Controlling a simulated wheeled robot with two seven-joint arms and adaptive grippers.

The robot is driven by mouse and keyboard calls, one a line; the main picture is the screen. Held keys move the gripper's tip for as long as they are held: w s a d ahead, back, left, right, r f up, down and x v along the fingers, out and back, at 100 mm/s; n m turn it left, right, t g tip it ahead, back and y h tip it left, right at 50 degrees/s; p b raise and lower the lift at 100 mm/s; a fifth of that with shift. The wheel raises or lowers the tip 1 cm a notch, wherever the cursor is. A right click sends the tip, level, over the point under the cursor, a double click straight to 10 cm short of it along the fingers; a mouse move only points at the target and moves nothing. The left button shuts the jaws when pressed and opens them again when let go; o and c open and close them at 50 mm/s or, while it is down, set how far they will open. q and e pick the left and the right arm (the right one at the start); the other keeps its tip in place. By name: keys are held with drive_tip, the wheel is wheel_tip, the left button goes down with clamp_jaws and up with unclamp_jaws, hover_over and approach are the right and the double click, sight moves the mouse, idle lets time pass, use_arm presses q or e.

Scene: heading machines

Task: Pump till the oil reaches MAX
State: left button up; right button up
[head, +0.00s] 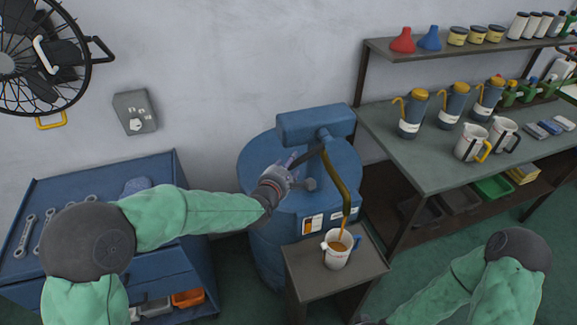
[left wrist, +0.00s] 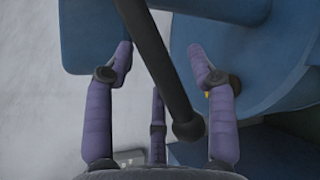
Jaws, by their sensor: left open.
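A blue oil drum (head: 262,215) stands against the wall with a blue pump head (head: 316,124) on top. A curved brown spout (head: 340,180) comes down from the pump, and a thin stream of oil runs into a white jug (head: 337,252). Brown oil shows inside the jug; its level against any MAX mark is too small to read. My left gripper (head: 286,168) is at the pump. In the left wrist view, its purple fingers (left wrist: 165,85) are open around the dark pump lever (left wrist: 160,65), which passes between them. My right gripper is not in view; only my right arm shows.
The jug stands on a small grey stand (head: 308,277) in front of the drum. A workbench (head: 425,150) with oil cans and measuring jugs is at the right, under a shelf (head: 470,47). A blue tool cabinet (head: 180,255) stands at the left.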

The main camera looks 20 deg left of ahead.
use_arm(q)
clamp_jaws()
idle(0.3)
